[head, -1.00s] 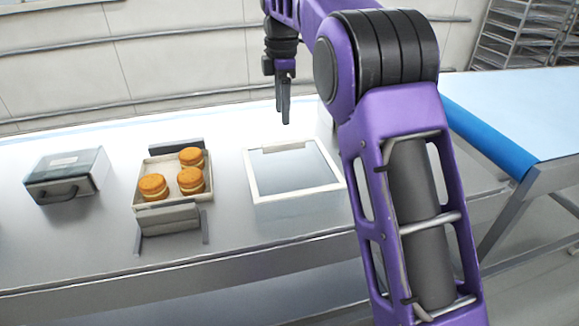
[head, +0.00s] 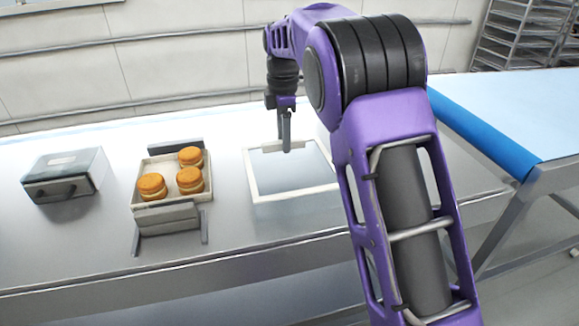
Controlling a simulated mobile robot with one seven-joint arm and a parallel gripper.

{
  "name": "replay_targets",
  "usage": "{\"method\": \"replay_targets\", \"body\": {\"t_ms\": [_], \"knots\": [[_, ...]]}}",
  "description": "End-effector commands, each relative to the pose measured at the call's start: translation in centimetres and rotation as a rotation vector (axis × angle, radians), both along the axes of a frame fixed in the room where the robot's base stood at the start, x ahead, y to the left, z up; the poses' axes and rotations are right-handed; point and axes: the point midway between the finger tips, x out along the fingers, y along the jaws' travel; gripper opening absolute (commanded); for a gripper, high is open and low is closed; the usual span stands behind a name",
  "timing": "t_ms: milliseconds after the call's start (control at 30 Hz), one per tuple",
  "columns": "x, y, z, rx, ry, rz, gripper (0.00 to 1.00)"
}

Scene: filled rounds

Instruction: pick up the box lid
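The box lid (head: 296,193) is a pale-framed square with a clear grey pane, lying flat on the steel table right of the tray. A light raised bar (head: 267,148) runs along its far edge. My gripper (head: 285,147) points straight down, with its fingertips at that bar in the picture. The fingers are seen nearly edge-on, so their gap and any contact with the bar cannot be told. The lid's right side is partly hidden behind my arm.
A cream tray (head: 143,178) holds three round filled cakes (head: 190,178), with grey brackets before and behind it. A grey box with a handle (head: 62,180) stands at the left. A blue-covered table (head: 510,120) is at the right.

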Motion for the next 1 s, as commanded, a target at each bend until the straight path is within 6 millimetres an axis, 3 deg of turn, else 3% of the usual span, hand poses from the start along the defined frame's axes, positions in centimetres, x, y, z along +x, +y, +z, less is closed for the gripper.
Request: {"method": "replay_targets", "body": {"t_ms": [33, 267, 1000], "knots": [[0.00, 0.00, 0.00, 0.000, 0.000, 0.000, 0.42], [0.00, 0.01, 0.00, 0.000, 0.001, 0.000, 0.01], [-0.01, 0.01, 0.02, 0.000, 0.001, 0.000, 0.00]]}}
